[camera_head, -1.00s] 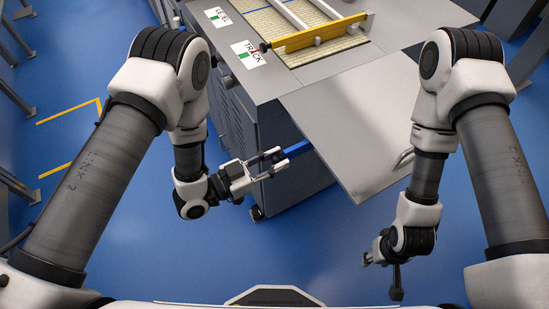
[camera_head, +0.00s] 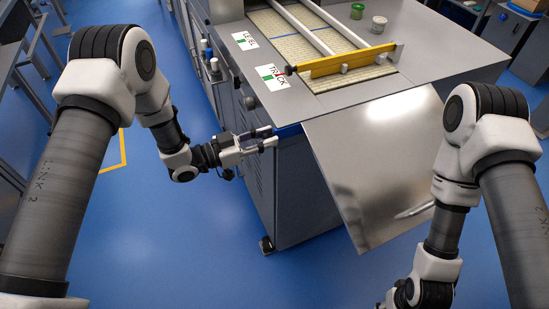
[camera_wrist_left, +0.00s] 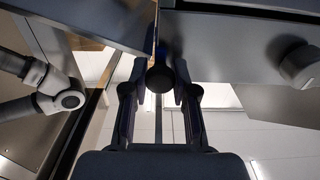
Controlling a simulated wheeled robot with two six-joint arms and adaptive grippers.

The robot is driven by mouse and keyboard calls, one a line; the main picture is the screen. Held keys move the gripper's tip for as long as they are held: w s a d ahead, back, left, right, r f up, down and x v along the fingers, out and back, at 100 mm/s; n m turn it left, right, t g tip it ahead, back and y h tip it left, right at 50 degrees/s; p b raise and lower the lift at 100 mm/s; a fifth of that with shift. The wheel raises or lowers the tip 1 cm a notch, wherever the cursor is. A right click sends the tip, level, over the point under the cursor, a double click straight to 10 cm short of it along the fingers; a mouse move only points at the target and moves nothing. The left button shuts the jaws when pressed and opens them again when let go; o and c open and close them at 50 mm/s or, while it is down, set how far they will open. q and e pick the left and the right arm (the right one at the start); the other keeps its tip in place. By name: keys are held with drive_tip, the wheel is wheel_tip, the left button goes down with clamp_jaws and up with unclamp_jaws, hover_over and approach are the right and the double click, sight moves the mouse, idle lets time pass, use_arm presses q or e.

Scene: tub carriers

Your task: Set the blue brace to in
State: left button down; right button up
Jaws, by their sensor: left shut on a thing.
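The blue brace (camera_head: 289,131) shows as a short blue strip at the top edge of the grey cabinet side, beside the hinge edge of the metal leaf (camera_head: 365,150). The leaf slopes downward from the bench top. My left gripper (camera_head: 272,137) is at the cabinet's upper corner, shut on the brace's end. In the left wrist view a dark round knob (camera_wrist_left: 160,77) sits between the two fingers; most of the brace is hidden behind it. My right arm is at the lower right, its gripper fingers below the frame.
The bench top (camera_head: 450,50) carries a yellow bar (camera_head: 345,60), white rails, two small tubs and the LEVEL and TRACK labels. The leaf has a handle (camera_head: 414,210) near its outer edge. Blue floor is clear left of the cabinet (camera_head: 295,195).

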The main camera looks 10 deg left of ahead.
use_arm(q)
drive_tip(key=shift+w+a, duration=0.2)
drive_tip(key=shift+w, duration=0.2)
drive_tip(key=shift+r, duration=0.2)
drive_tip(key=c, duration=1.1)
unclamp_jaws()
drive_tip(key=shift+c, duration=0.2)
drive_tip(key=shift+o, duration=1.1)
drive_tip(key=shift+w+f, duration=0.15)
drive_tip(key=shift+a, duration=0.1)
drive_tip(key=v, duration=1.2)
